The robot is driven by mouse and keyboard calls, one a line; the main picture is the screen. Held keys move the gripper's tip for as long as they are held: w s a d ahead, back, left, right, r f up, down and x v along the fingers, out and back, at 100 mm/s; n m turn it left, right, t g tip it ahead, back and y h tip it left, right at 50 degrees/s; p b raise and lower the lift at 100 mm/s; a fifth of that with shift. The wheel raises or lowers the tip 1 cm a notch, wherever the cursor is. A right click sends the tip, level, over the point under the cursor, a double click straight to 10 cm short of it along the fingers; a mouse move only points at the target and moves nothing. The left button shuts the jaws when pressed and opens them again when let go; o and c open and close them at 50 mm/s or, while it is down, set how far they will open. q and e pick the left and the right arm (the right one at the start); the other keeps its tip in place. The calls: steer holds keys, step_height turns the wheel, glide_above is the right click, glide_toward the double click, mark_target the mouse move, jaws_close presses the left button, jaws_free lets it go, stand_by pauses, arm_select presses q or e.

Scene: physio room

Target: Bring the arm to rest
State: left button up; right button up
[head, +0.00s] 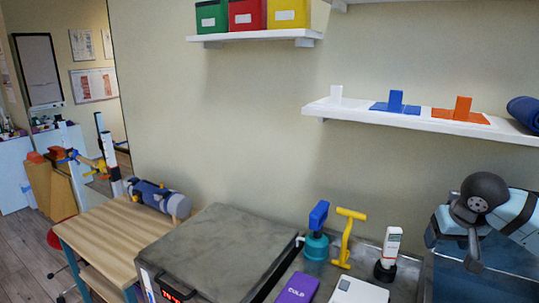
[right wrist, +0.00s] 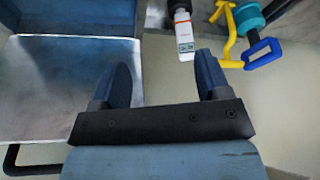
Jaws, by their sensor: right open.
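My right gripper (head: 452,250) is at the right of the head view, pointing down with its dark blue fingers spread. It hangs in front of a dark blue surface, to the right of a white handheld device on a black base (head: 388,255). In the right wrist view the two fingers (right wrist: 162,65) stand wide apart with nothing between them. The white device (right wrist: 184,35) shows just beyond the fingertips there, apart from them. My left gripper is in neither view.
A grey-lidded unit (head: 225,250) fills the middle. Beside it are a teal pump (head: 316,246), a yellow tool (head: 345,240), a purple pack (head: 297,289) and a white box (head: 358,290). A wall shelf (head: 430,122) juts out above. A wooden table (head: 125,235) stands left.

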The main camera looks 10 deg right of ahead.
steer(key=s+a+f+m+t+y+p, duration=0.1)
steer(key=s+a+f+m+y+p, duration=0.1)
steer(key=a+m+y, duration=0.55)
steer(key=s+a+f+m+t+y+p, duration=0.25)
steer(key=a+m+y, duration=0.25)
steer(key=a+m, duration=0.45)
steer(key=s+a+f+m+t+y+p, duration=0.1)
steer(key=s+a+f+m+y, duration=0.1)
steer(key=a+m+y, duration=0.65)
arm_select(q)
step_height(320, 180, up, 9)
steer(key=p, duration=0.4)
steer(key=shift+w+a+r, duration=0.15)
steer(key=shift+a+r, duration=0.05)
arm_select(e)
steer(key=s+a+f+n+t+h, duration=0.1)
steer(key=s+f+n+h, duration=0.6)
steer(key=n, duration=0.9)
steer(key=s+a+f+n+t+h, duration=0.1)
steer(key=s+f+n+h, duration=0.6)
steer(key=f+n, duration=0.7)
steer(key=n+h, duration=0.2)
steer(key=shift+s+a+h, duration=0.2)
steer(key=shift+s+h, duration=0.1)
steer(key=shift+s, duration=0.1)
